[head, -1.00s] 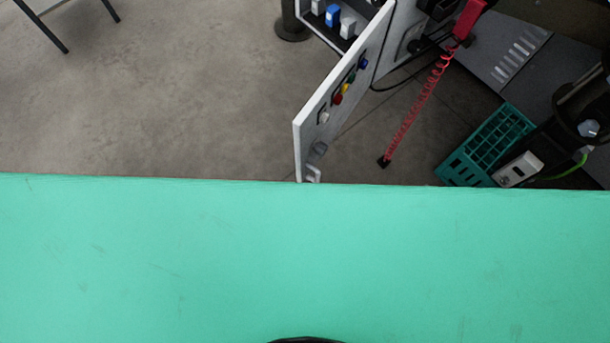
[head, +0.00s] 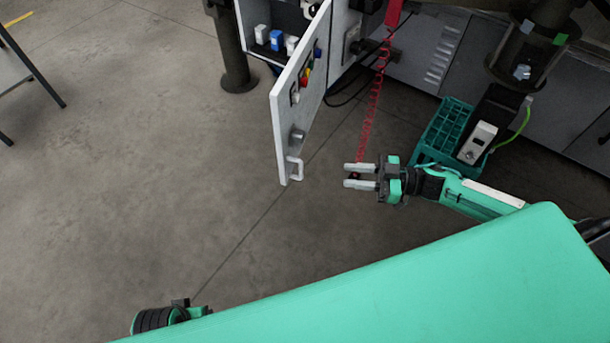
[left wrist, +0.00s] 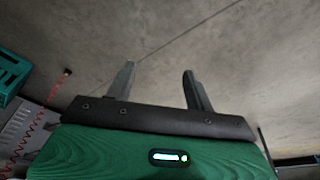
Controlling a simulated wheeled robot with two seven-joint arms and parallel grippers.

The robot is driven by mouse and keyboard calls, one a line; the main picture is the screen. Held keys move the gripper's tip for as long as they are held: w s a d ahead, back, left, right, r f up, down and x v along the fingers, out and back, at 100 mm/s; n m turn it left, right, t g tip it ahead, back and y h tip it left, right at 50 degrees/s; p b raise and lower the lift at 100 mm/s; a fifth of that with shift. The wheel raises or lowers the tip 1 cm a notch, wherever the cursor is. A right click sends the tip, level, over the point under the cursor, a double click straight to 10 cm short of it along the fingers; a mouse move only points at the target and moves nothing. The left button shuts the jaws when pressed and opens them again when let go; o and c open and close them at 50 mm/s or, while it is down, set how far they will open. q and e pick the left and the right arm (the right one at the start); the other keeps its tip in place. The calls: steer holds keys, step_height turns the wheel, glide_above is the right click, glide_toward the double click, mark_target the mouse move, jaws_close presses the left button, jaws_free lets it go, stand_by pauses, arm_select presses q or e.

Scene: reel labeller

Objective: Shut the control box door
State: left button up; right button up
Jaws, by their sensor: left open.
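The control box (head: 342,32) is at the top of the head view, and its white door (head: 287,118) stands wide open toward me. The door carries several coloured buttons and a pale handle (head: 296,170) near its lower free edge. My right gripper (head: 346,175) is open, just right of the handle and apart from it in the picture. My left arm shows only in part at the lower left of the head view. In the left wrist view my left gripper (left wrist: 158,68) is open and empty, over bare floor. The door is not in that view.
A red coiled cord (head: 373,108) hangs beside the door, its lower end showing between my right fingers. A green crate (head: 440,128) stands right of the door. A dark post (head: 234,50) stands behind it.

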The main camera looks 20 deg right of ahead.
steer(key=x, duration=1.1)
steer(key=shift+a, duration=0.4)
steer(key=shift+w, duration=0.15)
jaws_close()
